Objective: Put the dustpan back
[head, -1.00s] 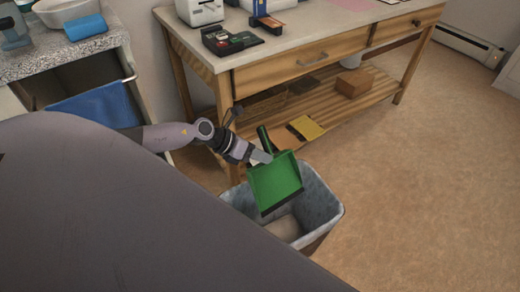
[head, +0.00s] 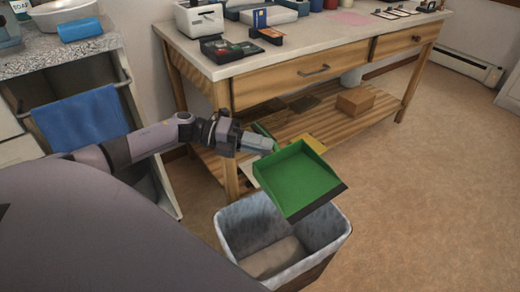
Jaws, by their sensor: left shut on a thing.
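The green dustpan (head: 296,181) with a dark front lip is in the middle of the head view. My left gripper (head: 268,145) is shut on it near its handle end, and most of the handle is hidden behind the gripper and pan. The dustpan is held in the air, tilted, above the far side of a grey-lined bin (head: 232,222). The inside of the bin shows below it, with a tan shape at the bottom. My right gripper is not in view.
A wooden workbench (head: 280,92) with a low slatted shelf stands behind the dustpan. A cardboard box (head: 355,101) sits on the shelf, with a yellow item (head: 314,144) near its front. A blue towel (head: 82,118) hangs at left. The floor (head: 430,200) at right is clear.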

